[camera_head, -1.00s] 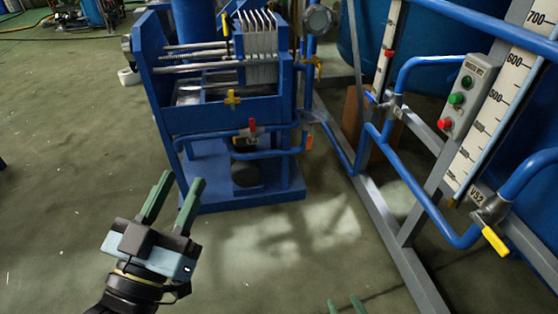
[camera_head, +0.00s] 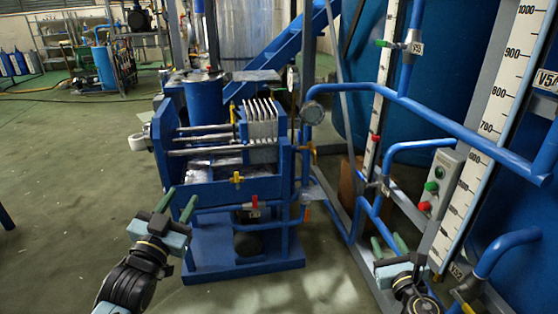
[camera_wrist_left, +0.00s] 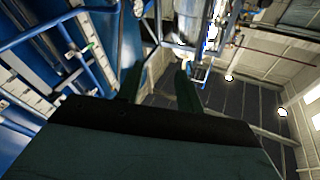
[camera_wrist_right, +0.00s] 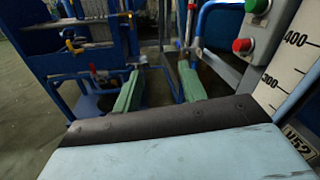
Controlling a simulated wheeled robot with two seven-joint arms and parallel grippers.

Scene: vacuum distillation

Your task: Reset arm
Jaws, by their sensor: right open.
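My left gripper (camera_head: 177,204) is at the lower left in the head view, in front of the blue filter press frame (camera_head: 240,188). Its two green fingers are apart with nothing between them; they also show apart in the left wrist view (camera_wrist_left: 158,85). My right gripper (camera_head: 388,246) is at the lower right in the head view, left of the valve tagged V52 and below the button box (camera_head: 440,182). Its green fingers are apart and empty in the right wrist view (camera_wrist_right: 160,88).
Blue pipes (camera_head: 440,112) and a tall white scale (camera_head: 500,85) stand close to my right gripper. The yellow-handled valve (camera_head: 468,290) is beside it. Open green floor (camera_head: 70,200) lies on the left. A blue tank fills the right background.

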